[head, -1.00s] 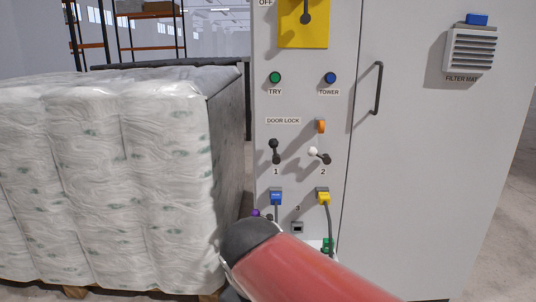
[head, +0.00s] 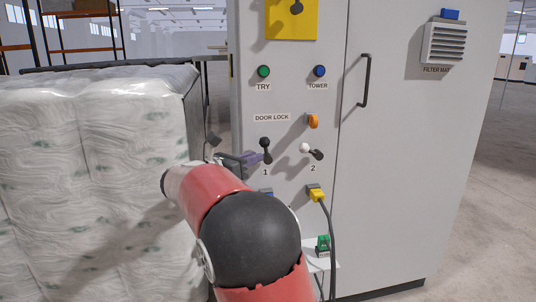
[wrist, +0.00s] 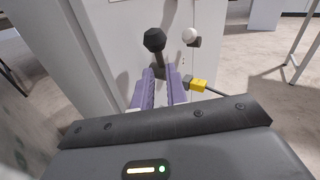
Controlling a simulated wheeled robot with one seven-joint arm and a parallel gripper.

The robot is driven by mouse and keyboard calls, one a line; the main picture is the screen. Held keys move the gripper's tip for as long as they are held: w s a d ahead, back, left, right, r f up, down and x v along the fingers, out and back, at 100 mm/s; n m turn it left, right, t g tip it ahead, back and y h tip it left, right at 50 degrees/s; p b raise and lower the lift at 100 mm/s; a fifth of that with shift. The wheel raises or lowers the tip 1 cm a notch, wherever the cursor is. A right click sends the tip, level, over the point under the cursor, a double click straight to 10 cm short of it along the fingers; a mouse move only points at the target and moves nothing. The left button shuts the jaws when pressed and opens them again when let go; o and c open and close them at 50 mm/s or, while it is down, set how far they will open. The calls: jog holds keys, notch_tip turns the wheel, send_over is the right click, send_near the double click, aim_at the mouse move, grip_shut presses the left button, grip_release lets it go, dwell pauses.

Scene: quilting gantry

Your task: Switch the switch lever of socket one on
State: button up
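The switch lever of socket one (head: 265,150) has a black knob and points up, above the label "1" on the grey cabinet. In the wrist view its black knob (wrist: 154,40) stands above my fingertips. My gripper (head: 254,159) has purple fingers and is at the lever from the left. In the wrist view my gripper (wrist: 162,80) is open, with a narrow gap between the fingers and the lever's stem lined up with that gap. Whether the fingers touch the stem I cannot tell.
The lever of socket two (head: 311,151), with a white knob, sits close to the right. A yellow plug (head: 316,194) with a dark cable hangs below it. An orange knob (head: 312,121) is above. A wrapped pallet load (head: 90,170) stands left of the cabinet (head: 420,170).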

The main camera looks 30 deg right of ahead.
aim_at(267, 150)
jog(key=x, duration=0.5)
jog(key=shift+w+d, duration=0.15)
jog(key=shift+d, duration=0.2)
grip_shut()
jog(key=shift+r+y+p, duration=0.3)
jog(key=shift+y+p, duration=0.1)
jog(key=shift+p, duration=0.85)
jog(key=shift+d+f+m+y+p, duration=0.15)
jog(key=shift+f+m+y+p, duration=0.1)
jog(key=shift+m+y+p, duration=0.45)
jog(key=shift+f, duration=0.1)
grip_release()
